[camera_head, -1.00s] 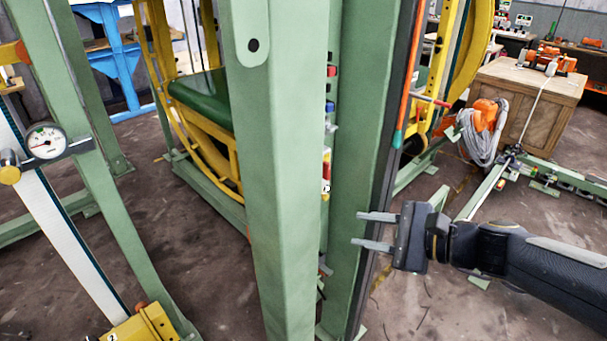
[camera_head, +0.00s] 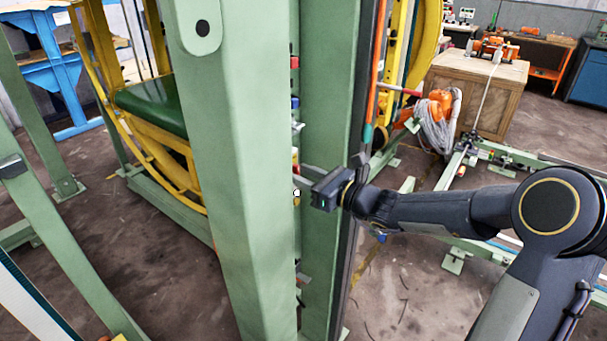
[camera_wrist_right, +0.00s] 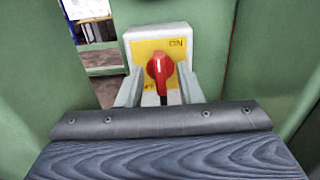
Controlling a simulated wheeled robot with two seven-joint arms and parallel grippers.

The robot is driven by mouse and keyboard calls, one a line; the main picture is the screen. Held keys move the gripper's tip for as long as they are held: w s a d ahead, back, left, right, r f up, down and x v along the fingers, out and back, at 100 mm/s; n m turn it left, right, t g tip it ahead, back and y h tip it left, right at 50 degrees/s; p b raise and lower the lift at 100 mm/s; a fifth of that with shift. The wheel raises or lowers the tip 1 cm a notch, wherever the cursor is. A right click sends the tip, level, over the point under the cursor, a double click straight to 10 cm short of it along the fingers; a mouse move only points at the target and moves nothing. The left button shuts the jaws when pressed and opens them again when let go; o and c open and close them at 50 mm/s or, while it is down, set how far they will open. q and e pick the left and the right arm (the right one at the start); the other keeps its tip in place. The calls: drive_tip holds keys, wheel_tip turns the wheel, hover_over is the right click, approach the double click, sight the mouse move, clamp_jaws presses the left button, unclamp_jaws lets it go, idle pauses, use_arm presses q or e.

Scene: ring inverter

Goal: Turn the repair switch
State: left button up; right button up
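The repair switch is a red knob (camera_wrist_right: 161,68) on a yellow plate (camera_wrist_right: 178,48) marked ON, on a grey box in the right wrist view. The knob's white mark points up. My right gripper (camera_wrist_right: 160,82) is open, with one finger on each side of the knob's lower part; I cannot tell whether they touch it. In the head view my right gripper (camera_head: 311,174) reaches in between two green posts. There the near post and the gripper hide most of the switch. My left gripper is not in view.
The near green post (camera_head: 230,180) stands just left of my right gripper, and the far green post (camera_head: 328,120) is behind it. Small coloured controls (camera_head: 295,103) show in the gap. A wooden crate (camera_head: 490,100) and floor rails are at the right.

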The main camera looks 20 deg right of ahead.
clamp_jaws()
idle(0.3)
drive_tip(key=shift+f+b, duration=0.15)
drive_tip(key=shift+b, duration=0.4)
drive_tip(key=shift+s+a+f+n+b, duration=0.1)
drive_tip(key=shift+a+n+b, duration=0.05)
drive_tip(key=shift+n+b, duration=5.1)
drive_tip(key=shift+a+f+n+b, duration=0.1)
drive_tip(key=shift+n+b, duration=3.65)
drive_tip(key=shift+b, duration=2.95)
